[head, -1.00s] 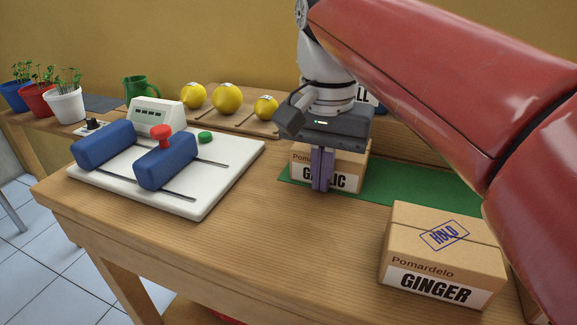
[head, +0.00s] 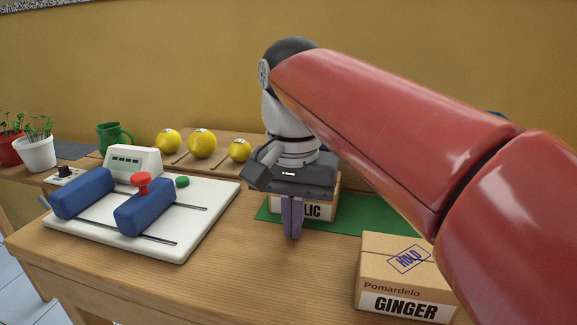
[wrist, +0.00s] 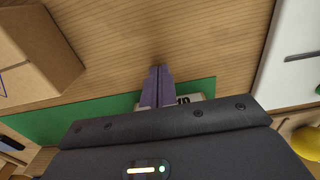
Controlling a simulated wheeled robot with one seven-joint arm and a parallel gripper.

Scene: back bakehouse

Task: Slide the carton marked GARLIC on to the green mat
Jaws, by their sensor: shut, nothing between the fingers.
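The GARLIC carton (head: 319,211) stands upright at the left end of the green mat (head: 375,216), partly hidden behind my gripper; only the letters "LIC" show. Green shows to its left, right and in front, so its visible part appears to be over the mat. Its far side is hidden. My gripper (head: 292,236) points down, shut and empty, with its purple fingers just in front of the carton's face. In the wrist view the fingers (wrist: 158,75) reach past the mat's near edge, and a bit of the carton's label (wrist: 184,100) shows beside them. I cannot tell whether they touch.
The GINGER carton (head: 405,280), stamped HOLD, stands at the front right. A white board (head: 190,225) with blue blocks and a red knob lies on the left. Yellow fruit (head: 202,144) and a green mug (head: 113,137) are behind. Bare wood lies in front of my gripper.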

